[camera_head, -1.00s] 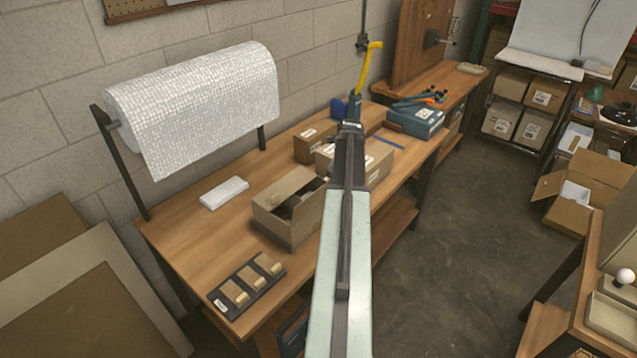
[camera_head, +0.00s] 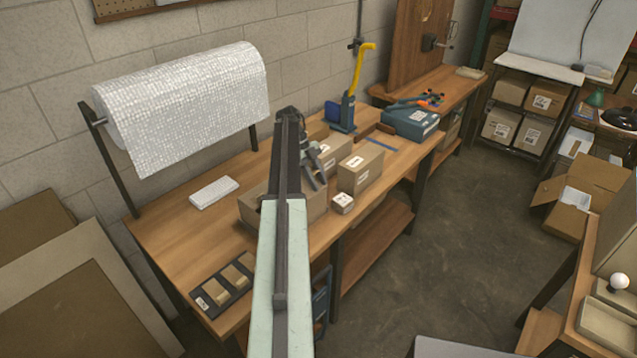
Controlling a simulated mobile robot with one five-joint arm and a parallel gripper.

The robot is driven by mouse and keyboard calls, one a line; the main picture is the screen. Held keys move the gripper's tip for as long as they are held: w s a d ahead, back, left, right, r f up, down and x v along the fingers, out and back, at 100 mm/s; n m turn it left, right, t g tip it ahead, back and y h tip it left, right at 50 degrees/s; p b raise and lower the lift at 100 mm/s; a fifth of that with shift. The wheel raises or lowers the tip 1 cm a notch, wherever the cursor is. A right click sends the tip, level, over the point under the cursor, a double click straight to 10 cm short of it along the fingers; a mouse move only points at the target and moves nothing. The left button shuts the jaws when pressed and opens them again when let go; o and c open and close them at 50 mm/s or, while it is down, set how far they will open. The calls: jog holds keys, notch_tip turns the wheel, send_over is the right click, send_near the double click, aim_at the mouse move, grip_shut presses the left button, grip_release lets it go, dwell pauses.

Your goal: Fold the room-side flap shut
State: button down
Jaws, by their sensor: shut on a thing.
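The open cardboard carton (camera_head: 313,208) stands on the wooden bench, partly hidden behind my arm. My gripper (camera_head: 318,180) is at the far end of the carton's room-side top edge, pointing down. It is shut on what appears to be the room-side flap; the flap itself is too small and too covered to make out clearly. The inside of the carton and its other flaps are mostly hidden by my arm.
A yellow-handled blue tool (camera_head: 349,105) stands behind.

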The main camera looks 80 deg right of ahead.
jog(key=shift+s+a, duration=0.1)
dwell(0.4)
jog(key=c, duration=1)
grip_release()
jog(key=shift+s, duration=0.1)
jog(key=shift+c, duration=0.2)
jog(key=p+v, duration=0.6)
jog(key=v, duration=0.1)
jog(key=shift+r, duration=0.25)
jog(key=shift+w+d+r+p, duration=0.15)
jog(key=shift+w+d+p, duration=0.1)
jog(key=shift+p, duration=0.1)
